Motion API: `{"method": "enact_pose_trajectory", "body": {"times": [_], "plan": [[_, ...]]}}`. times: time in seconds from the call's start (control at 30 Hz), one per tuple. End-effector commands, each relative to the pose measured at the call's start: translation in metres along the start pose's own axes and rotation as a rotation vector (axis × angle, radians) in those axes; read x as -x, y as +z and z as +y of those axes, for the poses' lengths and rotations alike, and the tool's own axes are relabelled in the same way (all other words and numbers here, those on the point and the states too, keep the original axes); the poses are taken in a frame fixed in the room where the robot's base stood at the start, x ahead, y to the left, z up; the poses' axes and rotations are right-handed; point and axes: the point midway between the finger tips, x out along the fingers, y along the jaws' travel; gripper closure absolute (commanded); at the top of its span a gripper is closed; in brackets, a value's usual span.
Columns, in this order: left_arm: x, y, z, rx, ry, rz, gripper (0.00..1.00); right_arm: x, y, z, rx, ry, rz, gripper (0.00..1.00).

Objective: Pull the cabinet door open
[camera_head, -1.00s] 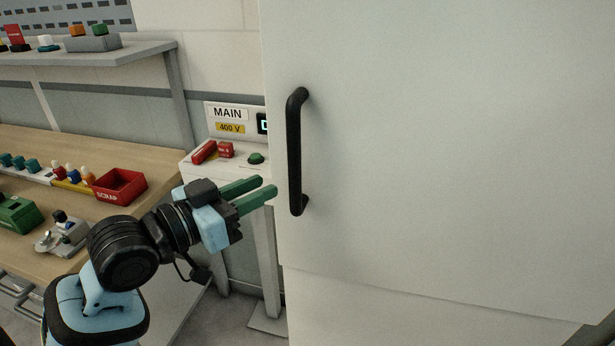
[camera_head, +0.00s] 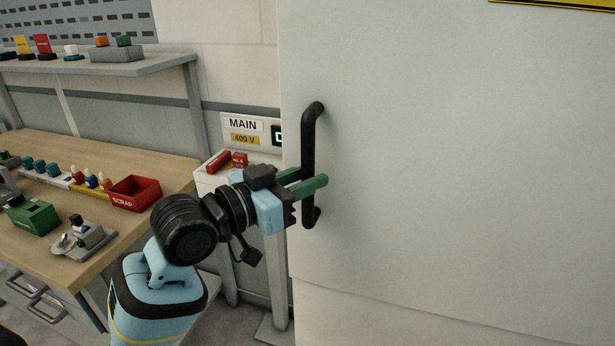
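The cabinet door (camera_head: 450,180) is a large, plain pale panel filling the right of the head view, and it looks shut. Its black vertical bar handle (camera_head: 309,140) is near the door's left edge. My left gripper (camera_head: 308,178) is at the lower half of the handle, its green fingers apart. The nearer finger crosses in front of the bar; the farther finger's tip is hidden behind it. I cannot tell whether either finger touches the bar. My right gripper is not in view.
Left of the door stands a white box labelled MAIN 400 V (camera_head: 242,126), with red parts on its ledge. A wooden workbench (camera_head: 120,235) holds a red SCRAP bin (camera_head: 134,194) and small parts. A grey shelf (camera_head: 110,72) is above it.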

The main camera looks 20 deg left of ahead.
Motion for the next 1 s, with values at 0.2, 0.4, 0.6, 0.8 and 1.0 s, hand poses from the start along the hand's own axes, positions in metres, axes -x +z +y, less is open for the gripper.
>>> {"method": "enact_pose_trajectory", "body": {"times": [0.2,0.4,0.6,0.8,1.0], "plan": [[-0.0079,0.0003,0.0002,-0.002,0.0,-0.001,0.74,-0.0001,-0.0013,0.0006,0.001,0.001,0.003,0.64],[-0.0078,0.0005,0.0001,-0.001,0.0,-0.001,0.75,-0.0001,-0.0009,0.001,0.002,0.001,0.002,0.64],[-0.0076,0.0005,0.0001,-0.001,0.0,-0.001,1.0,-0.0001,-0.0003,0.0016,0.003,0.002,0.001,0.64],[-0.0075,0.0005,0.0001,-0.001,0.0,-0.001,1.0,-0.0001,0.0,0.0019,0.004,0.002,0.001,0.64],[-0.0087,0.0009,-0.0002,-0.001,0.004,-0.001,1.0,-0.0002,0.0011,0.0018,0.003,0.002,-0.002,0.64]]}}
